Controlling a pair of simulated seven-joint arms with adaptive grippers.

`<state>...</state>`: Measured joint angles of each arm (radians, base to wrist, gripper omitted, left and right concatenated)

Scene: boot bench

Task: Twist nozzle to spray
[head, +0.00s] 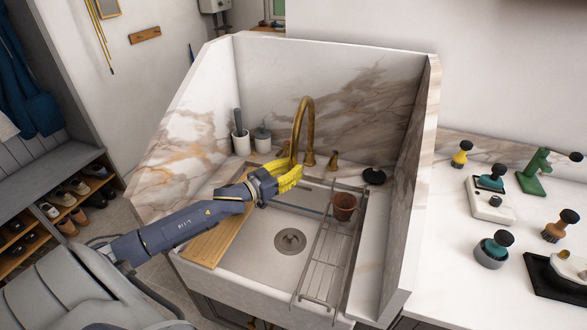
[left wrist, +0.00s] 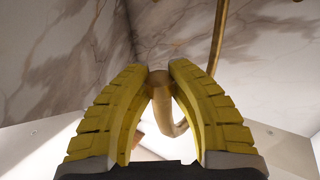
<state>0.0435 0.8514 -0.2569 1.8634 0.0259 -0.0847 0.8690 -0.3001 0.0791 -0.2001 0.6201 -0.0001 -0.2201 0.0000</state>
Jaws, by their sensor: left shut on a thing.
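A brass gooseneck faucet (head: 309,118) rises at the back of the white sink. Its spout curves over and comes down to the nozzle at the free end. My left gripper (head: 293,171), with yellow ribbed fingers, reaches in from the left and is shut on the nozzle. In the left wrist view the tips of my left gripper (left wrist: 162,68) close on both sides of the brass nozzle (left wrist: 160,80). In the head view the fingers hide most of the nozzle. No water or spray shows. My right gripper is not in view.
A wooden board (head: 212,245) and a wire rack (head: 325,258) with a brown cup (head: 344,205) lie across the sink (head: 262,262). A brass handle (head: 333,160) stands right of the faucet. Marble walls (head: 407,165) enclose the back and sides. Several tools stand on the right counter.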

